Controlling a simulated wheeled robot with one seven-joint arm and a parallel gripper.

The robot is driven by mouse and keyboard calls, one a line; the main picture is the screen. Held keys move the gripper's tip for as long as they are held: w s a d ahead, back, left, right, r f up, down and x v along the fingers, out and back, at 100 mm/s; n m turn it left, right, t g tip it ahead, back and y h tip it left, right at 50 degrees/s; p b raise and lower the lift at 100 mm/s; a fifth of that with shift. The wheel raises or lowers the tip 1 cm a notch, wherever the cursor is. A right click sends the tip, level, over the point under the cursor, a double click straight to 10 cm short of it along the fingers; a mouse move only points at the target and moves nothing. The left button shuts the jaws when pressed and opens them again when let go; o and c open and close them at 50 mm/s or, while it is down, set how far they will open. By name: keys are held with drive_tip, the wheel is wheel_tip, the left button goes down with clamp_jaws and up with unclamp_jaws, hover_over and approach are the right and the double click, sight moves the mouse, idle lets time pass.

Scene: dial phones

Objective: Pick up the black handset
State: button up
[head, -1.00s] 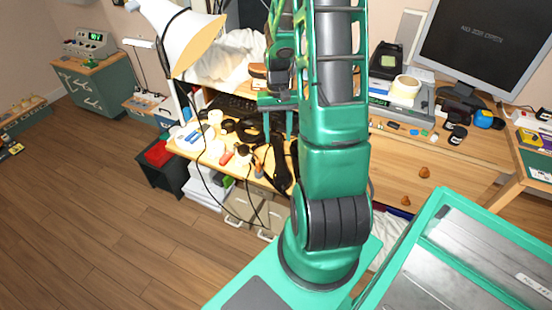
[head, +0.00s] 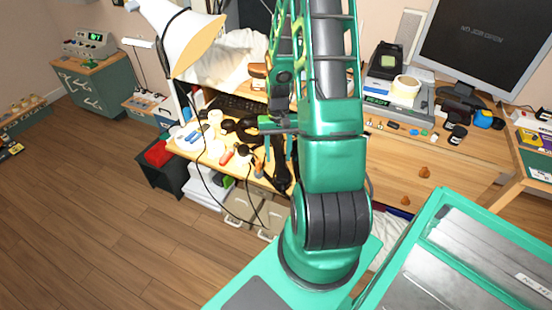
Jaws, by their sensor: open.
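The black handset (head: 281,175) lies lengthwise near the front edge of the cluttered wooden desk, partly hidden behind my arm and gripper. The fingers overlap the handset in view. I cannot tell whether they touch it or how high they are above the desk. Another dark shape shows just right of the gripper, mostly hidden by my arm.
Small items, including a red one (head: 226,158) and a white cup (head: 215,117), crowd the desk left of the gripper. A white lamp (head: 180,38) with a hanging cable stands at left. A monitor (head: 484,45) and grey device (head: 400,100) are at right. Open desk surface (head: 395,165) lies right of my arm.

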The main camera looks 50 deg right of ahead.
clamp_jaws()
drive_tip(key=shift+r, duration=0.1)
